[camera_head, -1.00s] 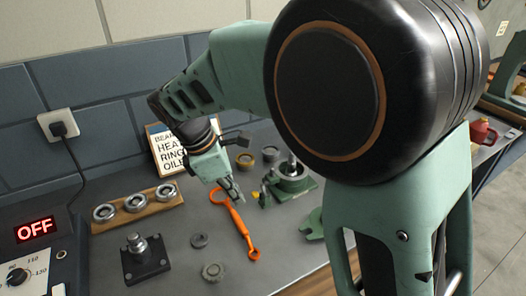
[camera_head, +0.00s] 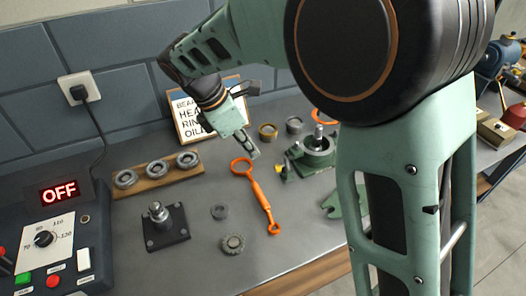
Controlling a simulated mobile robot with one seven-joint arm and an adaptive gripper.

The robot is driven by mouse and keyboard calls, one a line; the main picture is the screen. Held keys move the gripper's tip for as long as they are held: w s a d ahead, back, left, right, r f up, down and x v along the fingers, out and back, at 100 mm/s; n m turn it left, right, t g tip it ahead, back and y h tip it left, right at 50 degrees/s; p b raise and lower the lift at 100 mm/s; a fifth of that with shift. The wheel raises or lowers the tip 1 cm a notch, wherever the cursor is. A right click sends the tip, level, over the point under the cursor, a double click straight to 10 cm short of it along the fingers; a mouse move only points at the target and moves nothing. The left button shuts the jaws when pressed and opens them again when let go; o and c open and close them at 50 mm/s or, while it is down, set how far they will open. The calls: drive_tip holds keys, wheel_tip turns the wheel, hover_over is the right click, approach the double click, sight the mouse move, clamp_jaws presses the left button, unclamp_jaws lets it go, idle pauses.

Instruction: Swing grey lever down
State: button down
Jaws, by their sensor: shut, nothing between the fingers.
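I cannot make out a grey lever for certain in the head view. A green casing part (camera_head: 316,158) with a grey upright post (camera_head: 318,133) stands on the bench right of centre. My gripper (camera_head: 254,153) is shut and empty. It points down to the right over the bench, left of the casing part and by the ring end of an orange tool (camera_head: 257,193) in the picture. Whether it touches anything cannot be told. A second flat green part (camera_head: 345,200) is partly hidden by my arm.
A control box (camera_head: 47,243) reading OFF stands at left. A wooden rack (camera_head: 157,177) with three rings, a black stand (camera_head: 165,228), two small grey round parts (camera_head: 232,244) and a sign (camera_head: 187,117) are on the bench.

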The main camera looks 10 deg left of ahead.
sight(278, 167)
drive_tip(key=x, duration=0.9)
drive_tip(key=shift+w+d+r, duration=0.2)
drive_tip(key=shift+w+d, duration=0.2)
drive_tip(key=shift+d, duration=0.1)
drive_tip(key=shift+w+d+r, duration=0.15)
drive_tip(key=shift+w+d, duration=0.25)
drive_tip(key=shift+d, duration=0.1)
drive_tip(key=shift+w+d, duration=0.45)
drive_tip(key=shift+d, duration=0.15)
drive_tip(key=shift+r+p, duration=0.25)
drive_tip(key=shift+p, duration=0.45)
